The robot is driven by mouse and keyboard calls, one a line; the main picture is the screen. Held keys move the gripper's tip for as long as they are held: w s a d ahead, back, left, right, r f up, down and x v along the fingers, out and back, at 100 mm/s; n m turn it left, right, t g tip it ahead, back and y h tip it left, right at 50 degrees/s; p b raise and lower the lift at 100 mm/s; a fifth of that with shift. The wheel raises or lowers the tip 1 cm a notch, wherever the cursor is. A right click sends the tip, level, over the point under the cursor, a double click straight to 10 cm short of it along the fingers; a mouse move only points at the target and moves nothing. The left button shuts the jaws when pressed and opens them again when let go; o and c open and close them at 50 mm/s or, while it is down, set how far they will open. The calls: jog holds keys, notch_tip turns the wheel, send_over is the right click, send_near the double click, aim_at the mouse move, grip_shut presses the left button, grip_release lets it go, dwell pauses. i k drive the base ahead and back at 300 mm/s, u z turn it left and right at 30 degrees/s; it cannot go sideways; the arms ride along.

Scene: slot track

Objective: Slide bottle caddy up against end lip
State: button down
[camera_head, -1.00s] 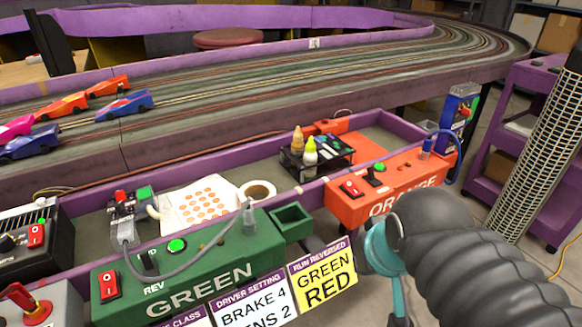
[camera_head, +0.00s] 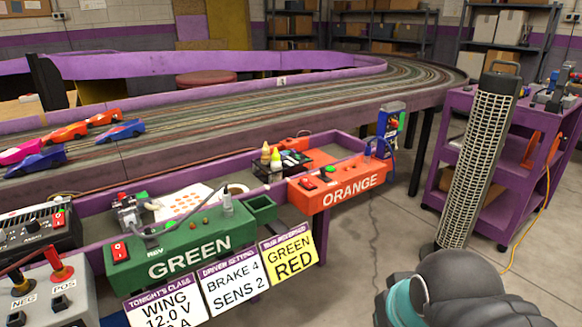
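The bottle caddy (camera_head: 261,173) is small and black and stands in the purple-edged trough along the front of the track. It holds two upright small bottles, one with an orange tip (camera_head: 265,154) and one with a yellow tip (camera_head: 276,160). The trough's purple end wall (camera_head: 350,142) is at the right, apart from the caddy. I cannot tell for certain which edge is the end lip. My dark grey arm with a teal band shows at the bottom right, but my gripper's fingers are not in view.
The orange box (camera_head: 345,187) and green box (camera_head: 185,248) line the trough's front edge. A white dotted sheet (camera_head: 180,201) and tape roll (camera_head: 238,188) lie left of the caddy. A tall mesh cylinder (camera_head: 478,160) and purple cart (camera_head: 515,165) stand right, with open floor before them.

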aim_at(292, 160)
jog(key=z, duration=1.4)
jog(key=i, duration=1.35)
jog(key=u, duration=1.45)
